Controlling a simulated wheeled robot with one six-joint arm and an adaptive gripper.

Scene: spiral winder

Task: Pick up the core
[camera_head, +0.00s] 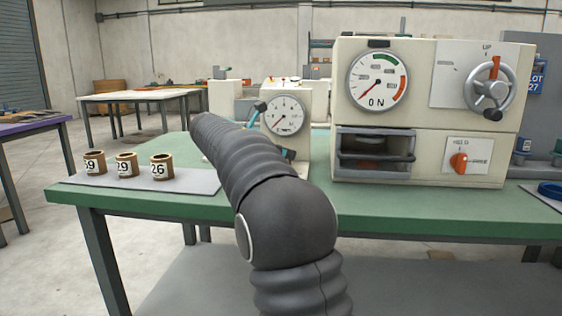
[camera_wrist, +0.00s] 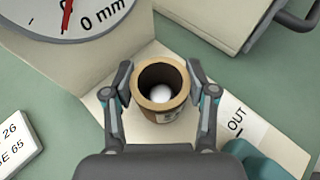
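In the wrist view a brown, thick-walled, ring-shaped core (camera_wrist: 161,106) stands on a cream plate beside a label reading "OUT". A round white thing shows inside its bore. My gripper (camera_wrist: 160,88) is open, with one finger on each side of this core. The gaps look narrow; contact is not clear. In the head view my arm hides the gripper and this core. Three more brown cores stand on a grey mat at the left of the green table: one marked 59 (camera_head: 94,163), one marked 29 (camera_head: 126,165) and one marked 26 (camera_head: 162,167).
A cream machine with a small dial (camera_head: 284,116) stands behind my arm. A larger cream machine (camera_head: 431,62) with a big gauge, a handwheel and an orange knob stands to its right. A white card (camera_wrist: 14,143) lies left in the wrist view. The green table (camera_head: 110,199) has bare edges.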

